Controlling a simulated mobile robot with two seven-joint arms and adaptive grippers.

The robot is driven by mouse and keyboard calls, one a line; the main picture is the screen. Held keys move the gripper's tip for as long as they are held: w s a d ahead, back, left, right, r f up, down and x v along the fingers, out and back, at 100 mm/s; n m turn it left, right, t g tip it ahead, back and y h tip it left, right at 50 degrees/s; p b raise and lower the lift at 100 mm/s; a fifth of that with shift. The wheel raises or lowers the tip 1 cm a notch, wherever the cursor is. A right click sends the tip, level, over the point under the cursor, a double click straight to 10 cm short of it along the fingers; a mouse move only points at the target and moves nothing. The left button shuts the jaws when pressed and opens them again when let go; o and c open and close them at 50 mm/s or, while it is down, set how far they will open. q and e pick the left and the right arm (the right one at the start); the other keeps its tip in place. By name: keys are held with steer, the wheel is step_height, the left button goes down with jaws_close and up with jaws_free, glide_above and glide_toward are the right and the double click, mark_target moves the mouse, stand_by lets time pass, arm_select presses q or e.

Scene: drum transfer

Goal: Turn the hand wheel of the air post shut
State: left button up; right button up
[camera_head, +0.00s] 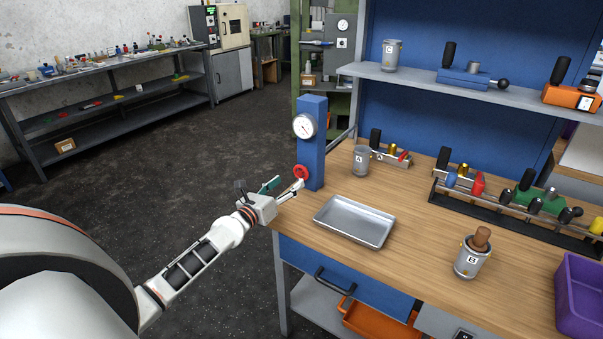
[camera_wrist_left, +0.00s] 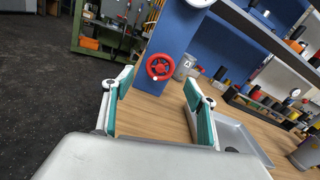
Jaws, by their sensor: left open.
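The blue air post (camera_head: 312,140) stands upright at the left end of the wooden workbench, with a round white gauge (camera_head: 304,126) on its upper part. The red hand wheel (camera_head: 301,172) is low on the post's front. In the left wrist view the hand wheel (camera_wrist_left: 159,67) shows whole, ahead of the fingers and between their lines. My left gripper (camera_head: 284,191) is open with nothing between its green-padded fingers; it points at the wheel from the front left. In the left wrist view the open gripper (camera_wrist_left: 158,98) looks apart from the wheel. My right gripper is not in view.
A metal tray (camera_head: 318,215) lies on the bench right of my left gripper. Can A (camera_head: 361,161) stands behind it, can B (camera_head: 467,262) to the right. Racks of tools (camera_head: 515,206) and a purple bin (camera_head: 573,300) fill the right side. The floor left of the bench is open.

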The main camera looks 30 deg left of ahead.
mark_target(300, 174)
arm_select(q)
steer(key=w+b, duration=0.1)
steer(key=w, duration=0.4)
steer(key=shift+w+f+b, duration=0.2)
steer(key=shift+b, duration=0.15)
steer(key=shift+w+r, duration=0.1)
steer(key=shift+w, duration=0.65)
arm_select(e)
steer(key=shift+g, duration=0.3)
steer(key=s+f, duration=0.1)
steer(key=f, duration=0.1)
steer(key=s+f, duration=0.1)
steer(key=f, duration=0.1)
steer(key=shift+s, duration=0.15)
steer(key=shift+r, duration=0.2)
arm_select(q)
steer(key=c, duration=1.1)
